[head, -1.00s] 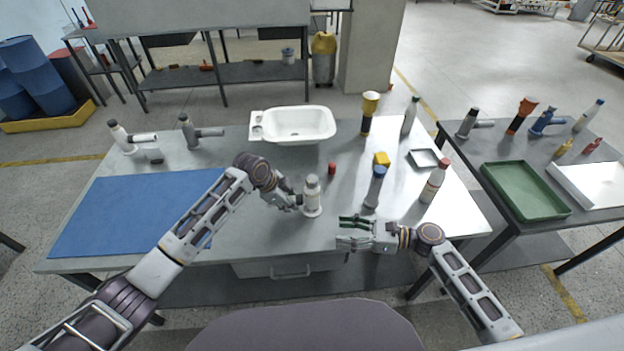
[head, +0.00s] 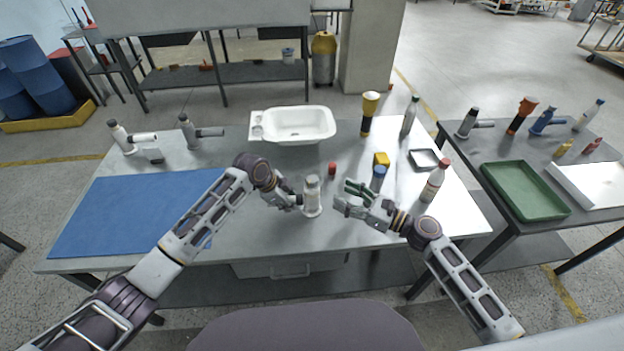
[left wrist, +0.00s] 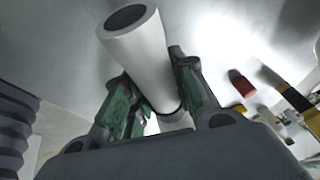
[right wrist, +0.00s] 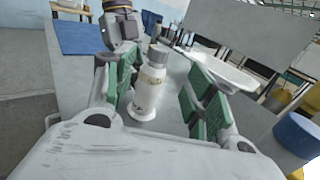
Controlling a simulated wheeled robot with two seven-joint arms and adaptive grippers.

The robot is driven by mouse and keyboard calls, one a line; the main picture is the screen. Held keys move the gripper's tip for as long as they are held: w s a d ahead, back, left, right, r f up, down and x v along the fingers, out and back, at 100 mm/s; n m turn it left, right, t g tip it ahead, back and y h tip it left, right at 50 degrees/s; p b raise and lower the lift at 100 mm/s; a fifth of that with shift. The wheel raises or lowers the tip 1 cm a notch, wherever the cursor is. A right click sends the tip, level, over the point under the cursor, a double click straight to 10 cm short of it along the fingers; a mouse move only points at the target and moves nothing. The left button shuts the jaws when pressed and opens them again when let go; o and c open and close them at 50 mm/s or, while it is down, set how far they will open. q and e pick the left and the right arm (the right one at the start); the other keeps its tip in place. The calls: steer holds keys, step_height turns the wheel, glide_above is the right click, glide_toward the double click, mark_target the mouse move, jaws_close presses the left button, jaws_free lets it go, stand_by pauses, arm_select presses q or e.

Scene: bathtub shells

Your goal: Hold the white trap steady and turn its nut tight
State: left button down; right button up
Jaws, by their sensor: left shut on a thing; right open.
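The white trap (head: 312,196) stands upright on the grey table, with a grey piece at its top and a wider white base. My left gripper (head: 296,200) is shut on it from the left. In the left wrist view the trap's pale tube (left wrist: 145,55) runs between the green finger pads (left wrist: 160,95). My right gripper (head: 350,198) is open and empty, right of the trap and apart from it. In the right wrist view the trap (right wrist: 149,88) stands ahead, between the spread fingers (right wrist: 160,90). I cannot tell which part is the nut.
A blue-capped bottle (head: 378,172) stands just behind my right gripper. A small red piece (head: 332,168) and a white basin (head: 300,126) are behind. The blue mat (head: 130,212) is clear.

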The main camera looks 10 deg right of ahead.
mark_target(317, 182)
steer(key=shift+a, duration=0.1)
steer(key=shift+x, duration=5.95)
steer(key=shift+c, duration=0.5)
steer(key=c, duration=1)
